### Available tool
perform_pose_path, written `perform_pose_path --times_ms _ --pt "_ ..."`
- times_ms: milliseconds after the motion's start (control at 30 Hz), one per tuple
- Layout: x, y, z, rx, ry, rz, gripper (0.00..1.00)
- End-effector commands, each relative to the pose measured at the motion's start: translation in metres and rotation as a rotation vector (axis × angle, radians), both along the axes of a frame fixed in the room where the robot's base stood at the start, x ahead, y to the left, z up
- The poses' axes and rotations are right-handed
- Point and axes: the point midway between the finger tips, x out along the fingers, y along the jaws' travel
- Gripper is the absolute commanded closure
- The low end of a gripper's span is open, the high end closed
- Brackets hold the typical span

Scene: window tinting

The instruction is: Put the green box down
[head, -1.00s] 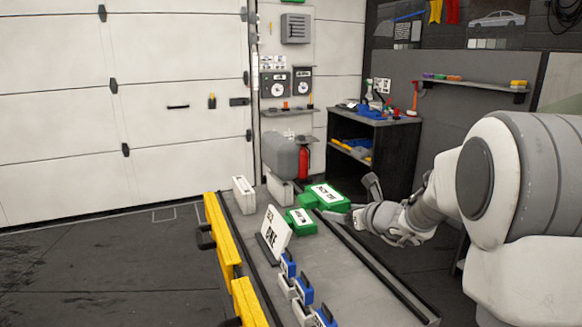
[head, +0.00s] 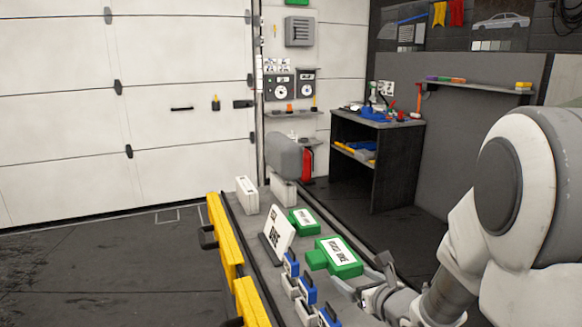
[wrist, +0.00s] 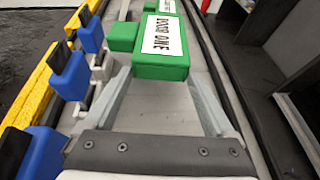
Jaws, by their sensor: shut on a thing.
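A green box with a white label (head: 338,254) is at the front of my gripper (head: 372,284), over the grey bench top. In the wrist view the same box (wrist: 160,68) sits between the tips of my two fingers (wrist: 159,82), its label facing up. A smaller green block (wrist: 122,36) sticks out from its left side. My gripper is shut on this box. I cannot tell whether its underside touches the bench. A second, smaller green box (head: 304,221) stands farther back on the bench, apart from the held one.
A white sign (head: 278,234) stands left of the boxes. Several blue-and-white items (head: 307,290) line the bench's near left part, close to the held box. White boxes (head: 247,194) stand at the far end. A dark rail (head: 343,245) runs along the right side.

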Motion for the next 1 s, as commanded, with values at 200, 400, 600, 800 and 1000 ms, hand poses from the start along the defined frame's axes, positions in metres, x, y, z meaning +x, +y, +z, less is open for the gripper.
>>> perform_pose_path --times_ms 200,400,600,800,1000 --pt "0.0 0.0 0.043 0.0 0.0 0.001 0.78" --pt "0.0 0.0 0.075 0.0 0.0 0.001 0.78" --pt "0.0 0.0 0.098 0.001 0.0 0.001 0.78" --pt "0.0 0.0 0.108 0.001 0.0 0.001 0.78" --pt "0.0 0.0 0.108 0.001 0.0 0.0 0.78"
